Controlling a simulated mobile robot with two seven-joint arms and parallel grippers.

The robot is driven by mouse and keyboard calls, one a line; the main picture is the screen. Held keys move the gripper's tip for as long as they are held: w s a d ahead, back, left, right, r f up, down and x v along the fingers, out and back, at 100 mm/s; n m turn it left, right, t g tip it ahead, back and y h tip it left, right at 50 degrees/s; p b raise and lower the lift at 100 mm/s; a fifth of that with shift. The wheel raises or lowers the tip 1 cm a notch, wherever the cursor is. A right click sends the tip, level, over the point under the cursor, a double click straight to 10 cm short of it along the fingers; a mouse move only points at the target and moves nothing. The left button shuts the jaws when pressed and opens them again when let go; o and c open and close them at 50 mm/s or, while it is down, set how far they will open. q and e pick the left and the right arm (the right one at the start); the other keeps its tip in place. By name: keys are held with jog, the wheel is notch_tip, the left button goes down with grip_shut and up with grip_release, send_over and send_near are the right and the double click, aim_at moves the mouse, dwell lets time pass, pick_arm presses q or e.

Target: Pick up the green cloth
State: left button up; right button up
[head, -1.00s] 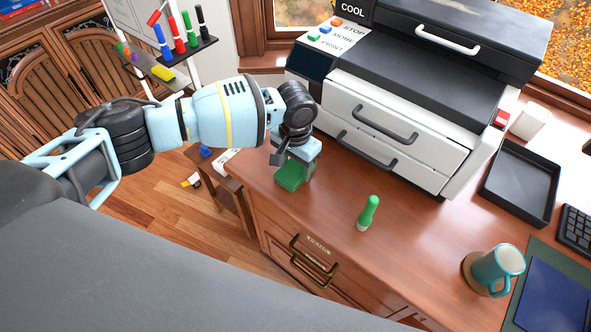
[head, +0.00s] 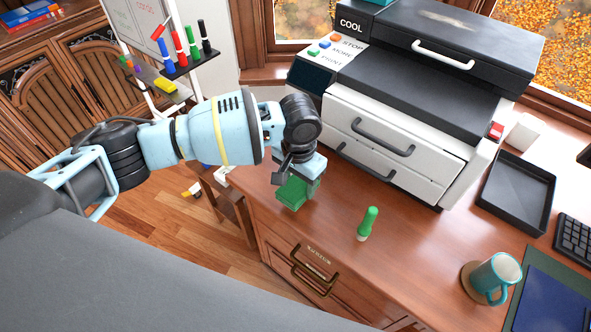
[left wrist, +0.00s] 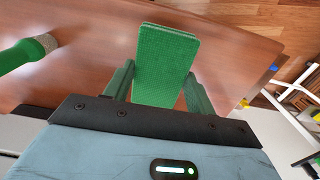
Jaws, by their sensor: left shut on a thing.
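The green cloth (head: 292,193) is a folded, textured pad near the left end of the wooden desk. In the left wrist view the cloth (left wrist: 165,62) stands out between the two fingers. My left gripper (head: 301,180) is shut on it; the gripper also shows in the left wrist view (left wrist: 160,88). Whether the cloth still touches the desk, I cannot tell. My right gripper is not in view.
A green bottle-shaped object (head: 367,223) stands on the desk right of the cloth. A large printer (head: 420,110) is behind. A blue mug (head: 492,278), a black tray (head: 517,193) and a keyboard (head: 575,240) are at the right. The desk front is clear.

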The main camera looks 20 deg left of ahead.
pick_arm(q)
jog(key=s+d+r+p, duration=0.1)
jog(key=s+d, duration=0.4)
jog(key=s, duration=0.5)
jog(key=shift+s, duration=0.3)
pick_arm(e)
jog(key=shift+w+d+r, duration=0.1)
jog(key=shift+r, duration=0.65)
pick_arm(q)
jog(key=shift+r, duration=0.1)
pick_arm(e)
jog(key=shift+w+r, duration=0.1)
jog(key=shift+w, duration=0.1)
pick_arm(q)
jog(key=s+a+r+n+p, duration=0.2)
jog(key=a+r+n, duration=0.2)
jog(key=a+r, duration=0.8)
notch_tip(320, 180, up, 2)
jog(key=shift+s+a+p, duration=0.15)
jog(key=shift+a+p, duration=0.1)
jog(key=shift+p, duration=0.15)
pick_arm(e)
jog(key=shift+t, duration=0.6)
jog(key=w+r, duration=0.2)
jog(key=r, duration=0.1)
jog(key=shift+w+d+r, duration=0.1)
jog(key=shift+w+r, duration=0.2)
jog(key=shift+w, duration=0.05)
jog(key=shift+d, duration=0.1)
